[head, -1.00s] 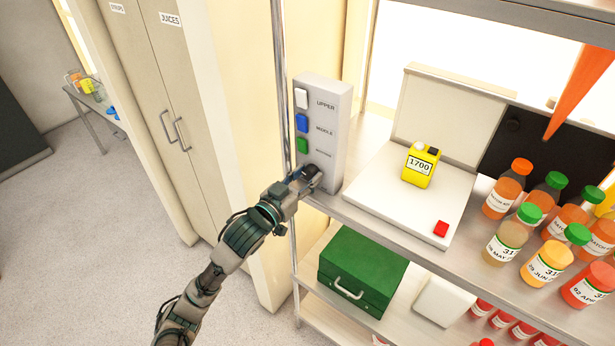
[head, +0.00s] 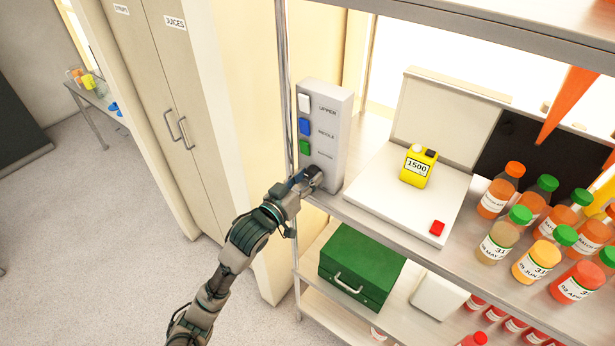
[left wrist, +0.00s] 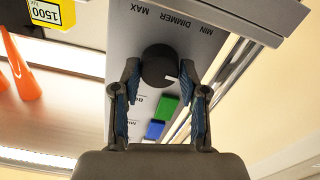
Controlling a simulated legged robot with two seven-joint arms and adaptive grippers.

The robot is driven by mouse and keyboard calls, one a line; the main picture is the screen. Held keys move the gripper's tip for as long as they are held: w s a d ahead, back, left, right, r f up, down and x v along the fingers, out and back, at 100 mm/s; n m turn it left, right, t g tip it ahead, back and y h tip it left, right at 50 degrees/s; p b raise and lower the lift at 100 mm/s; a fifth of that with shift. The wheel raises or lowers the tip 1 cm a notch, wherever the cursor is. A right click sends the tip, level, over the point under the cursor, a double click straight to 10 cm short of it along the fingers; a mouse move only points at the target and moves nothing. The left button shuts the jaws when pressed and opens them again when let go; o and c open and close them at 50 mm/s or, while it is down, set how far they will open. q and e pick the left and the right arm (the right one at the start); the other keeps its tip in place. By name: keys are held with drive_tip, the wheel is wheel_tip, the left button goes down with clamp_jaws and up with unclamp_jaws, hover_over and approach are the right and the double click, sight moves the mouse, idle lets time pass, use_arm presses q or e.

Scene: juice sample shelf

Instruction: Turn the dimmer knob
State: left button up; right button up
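The dimmer knob (left wrist: 158,66) is round and dark, with a small white mark on its rim. It sits on a grey control panel (head: 328,130), between printed MAX and MIN labels in the left wrist view. My left gripper (left wrist: 159,70) has one finger on each side of the knob, its tips closed in against the knob's edges. In the head view my left gripper (head: 311,180) is at the panel's lower end and mostly hides the knob. A yellow meter (head: 418,166) reads 1500. My right gripper is not in view.
White, blue (head: 304,126) and green buttons line the panel above the knob. A white board with a red button (head: 437,228) and several juice bottles (head: 537,260) share the shelf. A green case (head: 360,265) is below. An upright shelf post stands left of the panel.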

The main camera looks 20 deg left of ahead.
use_arm(q)
drive_tip(key=shift+o, duration=1.3)
drive_tip(key=shift+w, duration=0.1)
drive_tip(key=v, duration=0.7)
drive_tip(key=shift+s+a, duration=0.2)
drive_tip(key=shift+f, duration=0.1)
